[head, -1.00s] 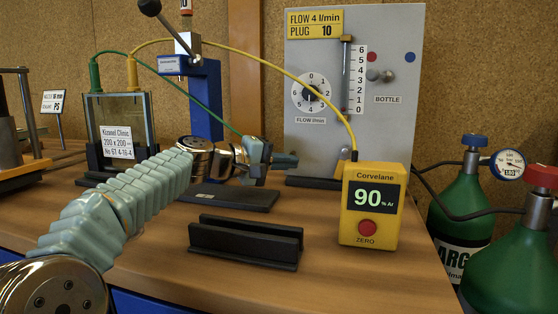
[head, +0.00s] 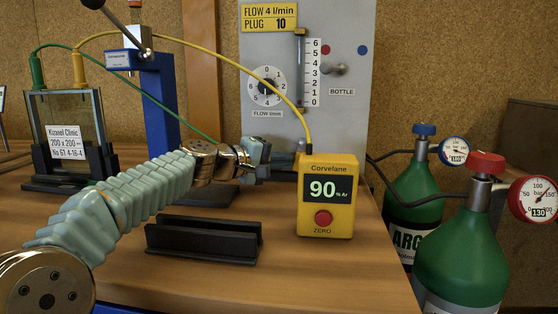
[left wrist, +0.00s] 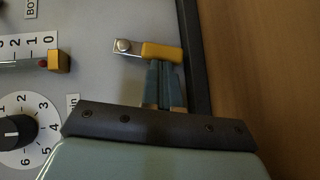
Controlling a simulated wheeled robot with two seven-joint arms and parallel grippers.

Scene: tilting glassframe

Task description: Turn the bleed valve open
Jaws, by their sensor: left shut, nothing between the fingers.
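A small yellow lever (left wrist: 162,52) with a silver screw end sits low on the grey panel (left wrist: 110,75) in the left wrist view. I take it for the bleed valve; no label on it is readable. My left gripper (left wrist: 163,64) is shut and empty, its blue-grey fingertips right at the lever's side; I cannot tell whether they touch. In the head view my left gripper (head: 284,162) is in front of the panel's foot, behind the yellow analyser (head: 325,222), which reads 90. The lever is hidden there. My right gripper is not in view.
The panel carries a flow dial (head: 266,87) and a knob marked BOTTLE (head: 335,69). A black slotted holder (head: 203,241) lies in front of my arm. Green gas bottles (head: 462,240) stand right of the bench. A glass unit (head: 68,118) stands left. A yellow cable arches over my arm.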

